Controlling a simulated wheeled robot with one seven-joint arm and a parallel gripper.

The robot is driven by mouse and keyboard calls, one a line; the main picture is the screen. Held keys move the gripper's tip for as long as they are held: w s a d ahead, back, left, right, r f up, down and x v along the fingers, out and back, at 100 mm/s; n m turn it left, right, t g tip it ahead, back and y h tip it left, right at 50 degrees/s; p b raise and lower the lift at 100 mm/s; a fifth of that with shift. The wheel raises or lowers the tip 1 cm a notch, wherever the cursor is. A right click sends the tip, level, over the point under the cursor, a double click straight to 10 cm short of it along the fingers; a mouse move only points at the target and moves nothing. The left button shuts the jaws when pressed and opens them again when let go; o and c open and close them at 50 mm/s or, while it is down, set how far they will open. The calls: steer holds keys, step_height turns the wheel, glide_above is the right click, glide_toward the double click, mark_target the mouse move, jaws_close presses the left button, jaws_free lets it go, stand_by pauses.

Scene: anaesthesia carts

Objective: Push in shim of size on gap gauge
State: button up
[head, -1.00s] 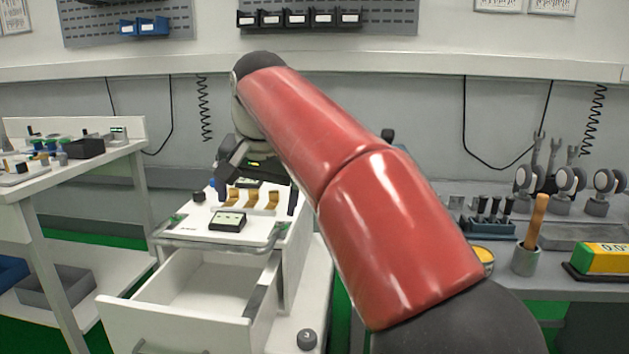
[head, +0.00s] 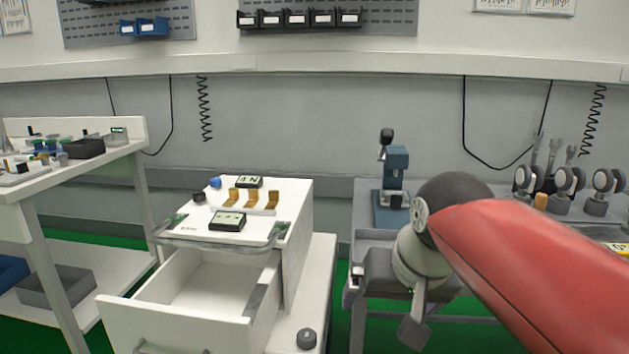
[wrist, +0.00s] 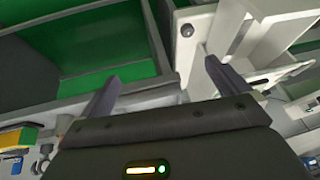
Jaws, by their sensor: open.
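Three small brass pieces (head: 253,199) stand in a row on the white cart top; they look like the shims of the gap gauge, but I cannot read sizes on them. A dark block with a pale label (head: 227,221) lies in front of them, and a small green-and-black display (head: 249,182) sits behind them. My gripper (wrist: 161,85) is open and empty in the wrist view. In the head view it hangs right of the cart, tilted down, well apart from the brass pieces.
The cart's drawer (head: 205,285) stands open below the top, with a grey rail (head: 215,245) along the top's front. A blue press-like device (head: 392,190) stands behind my arm on the right bench. A dark knob (head: 306,339) sits on a lower white surface.

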steer(key=s+d+f+h, duration=0.1)
steer(key=s+d+f, duration=0.3)
steer(key=s+f, duration=0.5)
step_height(320, 180, down, 2)
steer(key=shift+s+d+f, duration=0.1)
steer(key=shift+s+d, duration=0.15)
steer(key=shift+s, duration=0.15)
